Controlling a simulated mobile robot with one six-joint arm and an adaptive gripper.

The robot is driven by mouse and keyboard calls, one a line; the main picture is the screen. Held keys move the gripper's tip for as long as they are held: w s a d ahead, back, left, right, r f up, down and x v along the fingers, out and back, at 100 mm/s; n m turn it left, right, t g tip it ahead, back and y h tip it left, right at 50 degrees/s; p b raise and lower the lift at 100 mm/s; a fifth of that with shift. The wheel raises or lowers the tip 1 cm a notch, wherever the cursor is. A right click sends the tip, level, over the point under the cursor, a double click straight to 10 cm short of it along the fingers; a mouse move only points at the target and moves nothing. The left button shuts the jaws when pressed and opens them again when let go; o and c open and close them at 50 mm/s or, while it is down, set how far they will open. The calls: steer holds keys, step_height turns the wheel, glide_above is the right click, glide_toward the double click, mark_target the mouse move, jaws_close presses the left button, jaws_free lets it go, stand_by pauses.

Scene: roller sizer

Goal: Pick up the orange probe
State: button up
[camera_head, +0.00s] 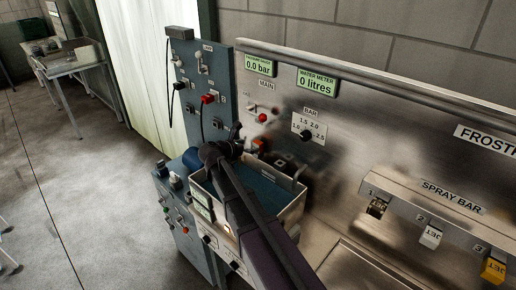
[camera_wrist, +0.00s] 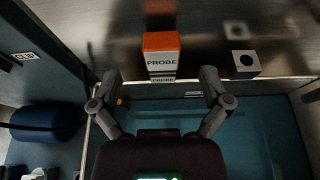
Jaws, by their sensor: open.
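The orange probe (camera_wrist: 160,42) shows in the wrist view as a block with an orange top and a pale front labelled PROBE. It stands at the far edge of a blue-floored tray, against the metal wall. My gripper (camera_wrist: 158,82) is open, its two fingers apart on either side just below the probe in the picture. Nothing is between the fingertips. In the head view my gripper (camera_head: 232,136) is small and dark over the tray, and an orange-red patch of the probe (camera_head: 259,143) shows just beyond it, partly hidden.
The blue-floored metal tray (camera_head: 290,216) lies under my arm. A small block with a dark round hole (camera_wrist: 244,64) stands right of the probe. A blue roll (camera_wrist: 45,122) lies at left. A grey switch panel (camera_head: 218,75) stands left of the tray, and a spray bar (camera_head: 425,195) at right.

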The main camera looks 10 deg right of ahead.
mark_target(255, 144)
steer(key=shift+d, duration=0.1)
steer(key=shift+b+x, duration=0.75)
steer(key=shift+x, duration=1.75)
steer(key=shift+r, duration=0.1)
steer(key=c, duration=1.1)
